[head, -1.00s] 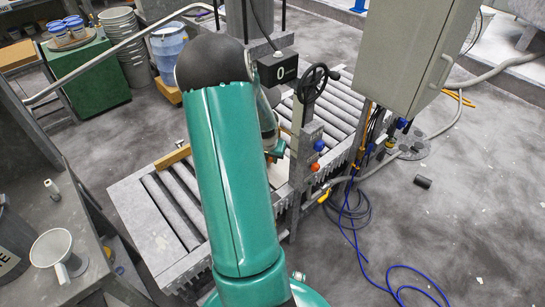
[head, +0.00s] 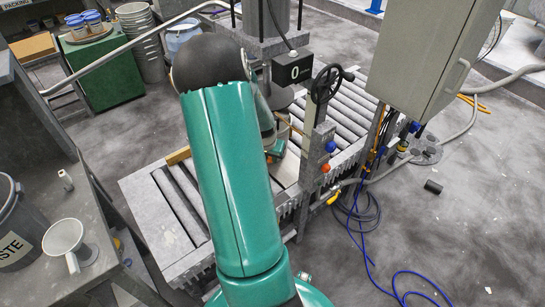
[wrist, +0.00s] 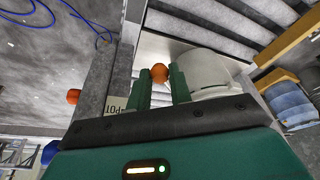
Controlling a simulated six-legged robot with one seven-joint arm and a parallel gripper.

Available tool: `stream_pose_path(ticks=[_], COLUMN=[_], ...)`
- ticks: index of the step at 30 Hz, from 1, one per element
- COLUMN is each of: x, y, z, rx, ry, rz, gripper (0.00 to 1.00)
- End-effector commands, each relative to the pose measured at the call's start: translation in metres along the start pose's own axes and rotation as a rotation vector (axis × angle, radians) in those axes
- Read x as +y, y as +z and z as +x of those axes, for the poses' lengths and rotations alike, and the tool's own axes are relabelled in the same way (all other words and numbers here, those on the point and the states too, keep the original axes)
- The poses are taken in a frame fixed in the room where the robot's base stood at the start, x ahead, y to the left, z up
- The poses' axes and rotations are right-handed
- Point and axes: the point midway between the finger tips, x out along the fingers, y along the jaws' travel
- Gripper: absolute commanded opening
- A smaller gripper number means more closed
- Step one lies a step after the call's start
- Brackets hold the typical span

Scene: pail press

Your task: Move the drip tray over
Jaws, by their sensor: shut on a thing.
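The drip tray (wrist: 172,48) is a pale, flat plate under the press in the wrist view. An orange ball knob (wrist: 159,74), apparently its handle, sits between the two green fingers of my gripper (wrist: 160,88). My gripper is shut on this knob. In the head view a pale strip of the tray (head: 288,168) shows on the roller conveyor. My gripper (head: 276,150) is small there, beside the press, and my green arm covers much of that area. A pale grey pail (wrist: 208,72) stands right beside the fingers in the wrist view.
A post with a handwheel (head: 327,83) and blue and orange knobs stands close to my gripper's right. A grey cabinet (head: 425,60) is further right. Blue hose (head: 362,238) lies on the floor. A bench with a funnel (head: 65,238) is at left.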

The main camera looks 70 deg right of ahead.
Motion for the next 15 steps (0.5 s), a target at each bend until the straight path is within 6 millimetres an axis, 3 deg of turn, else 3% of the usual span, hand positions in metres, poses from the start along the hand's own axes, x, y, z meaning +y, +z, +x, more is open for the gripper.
stream_pose_path(ticks=[15], x=[-0.029], y=[0.006], z=[-0.002], rx=[0.000], ry=[0.000], rz=[-0.001], gripper=[0.08])
